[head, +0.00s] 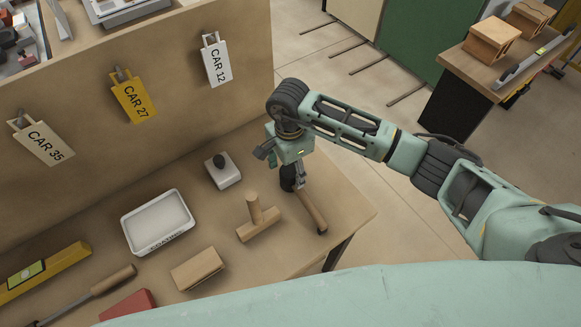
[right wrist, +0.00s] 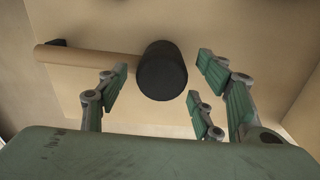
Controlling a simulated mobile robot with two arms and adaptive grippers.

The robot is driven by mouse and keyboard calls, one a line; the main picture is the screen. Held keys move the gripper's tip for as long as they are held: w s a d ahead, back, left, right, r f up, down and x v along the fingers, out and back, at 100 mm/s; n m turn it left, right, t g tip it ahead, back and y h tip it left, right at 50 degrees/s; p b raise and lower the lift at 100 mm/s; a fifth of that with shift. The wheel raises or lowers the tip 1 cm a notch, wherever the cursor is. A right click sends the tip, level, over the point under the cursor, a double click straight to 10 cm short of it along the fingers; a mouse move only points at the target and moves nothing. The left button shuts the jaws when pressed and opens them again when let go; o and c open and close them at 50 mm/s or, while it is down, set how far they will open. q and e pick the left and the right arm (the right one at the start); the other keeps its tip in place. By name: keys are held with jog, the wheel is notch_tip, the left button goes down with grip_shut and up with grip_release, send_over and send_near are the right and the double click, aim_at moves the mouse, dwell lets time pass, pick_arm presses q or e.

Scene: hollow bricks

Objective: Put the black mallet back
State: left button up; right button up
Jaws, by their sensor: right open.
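The black mallet has a black cylindrical head (head: 287,180) and a wooden handle (head: 311,208) with a dark end. It lies near the right end of the workbench, its handle pointing toward the front edge. My right gripper (head: 290,162) is above the head, pointing down. In the right wrist view the black head (right wrist: 162,72) shows between the open fingers, with clear gaps on both sides, and the handle (right wrist: 88,58) runs left. I cannot tell how far the fingertips are above it. My left gripper is not in view.
A wooden T-shaped mallet (head: 258,222) lies close left of the black mallet. A white tray (head: 128,222), a white block with a dark knob (head: 224,174), and a wooden block (head: 198,268) are farther left. An upright panel (head: 170,60) with hanging CAR tags backs the bench.

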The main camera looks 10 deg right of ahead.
jog(key=shift+r, duration=0.2)
notch_tip(320, 180, up, 12)
jog(key=shift+w+f, duration=0.15)
jog(key=shift+f, duration=0.1)
dwell(0.4)
